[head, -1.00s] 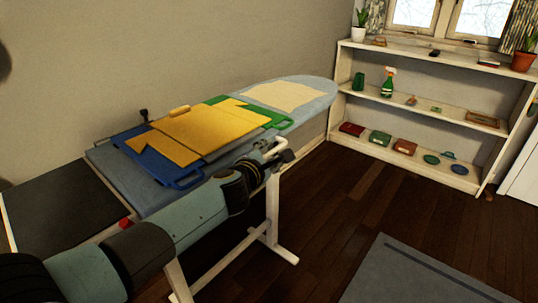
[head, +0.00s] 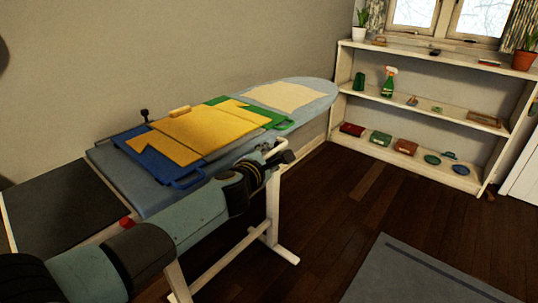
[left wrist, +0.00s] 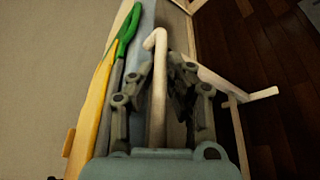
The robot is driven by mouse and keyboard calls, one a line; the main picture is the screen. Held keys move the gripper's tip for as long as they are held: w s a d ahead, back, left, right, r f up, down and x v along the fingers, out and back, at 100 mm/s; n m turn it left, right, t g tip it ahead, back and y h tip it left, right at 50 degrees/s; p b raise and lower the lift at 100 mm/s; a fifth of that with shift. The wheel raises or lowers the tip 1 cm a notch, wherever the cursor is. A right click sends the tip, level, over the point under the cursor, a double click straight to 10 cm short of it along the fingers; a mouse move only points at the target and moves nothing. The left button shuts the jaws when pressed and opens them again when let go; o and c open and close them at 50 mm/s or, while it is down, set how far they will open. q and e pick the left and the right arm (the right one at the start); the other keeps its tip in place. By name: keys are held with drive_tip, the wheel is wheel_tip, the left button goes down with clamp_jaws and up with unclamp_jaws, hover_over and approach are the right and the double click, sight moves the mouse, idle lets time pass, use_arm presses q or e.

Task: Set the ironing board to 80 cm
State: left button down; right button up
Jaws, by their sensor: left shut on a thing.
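The blue-grey ironing board (head: 310,103) stands along the wall on white legs (head: 272,205), its rounded end pointing right. A cream bent lever (head: 281,143) shows at its near side edge. My left gripper (head: 284,160) is beside that edge; in the left wrist view its fingers (left wrist: 165,88) are shut around the lever (left wrist: 156,48), whose hooked end sticks out past them. The right gripper is not in view. I see no height reading on the board.
Folded yellow (head: 190,135), blue (head: 182,181) and green (head: 258,112) things and a cream cloth (head: 285,96) lie on the board. A dark panel (head: 70,205) adjoins its left end. A white shelf (head: 425,110) stands at the back right. A grey mat (head: 430,275) lies on the floor.

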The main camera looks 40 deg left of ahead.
use_arm(q)
drive_tip(key=f, duration=0.3)
drive_tip(key=shift+s+f+b, duration=0.2)
drive_tip(key=shift+s+b, duration=0.05)
drive_tip(key=shift+b, duration=0.1)
drive_tip(key=c, duration=1.3)
unclamp_jaws()
drive_tip(key=shift+w+d, duration=0.1)
drive_tip(key=shift+w, duration=0.05)
drive_tip(key=shift+c, duration=0.2)
drive_tip(key=v, duration=1.2)
drive_tip(key=shift+r, duration=0.3)
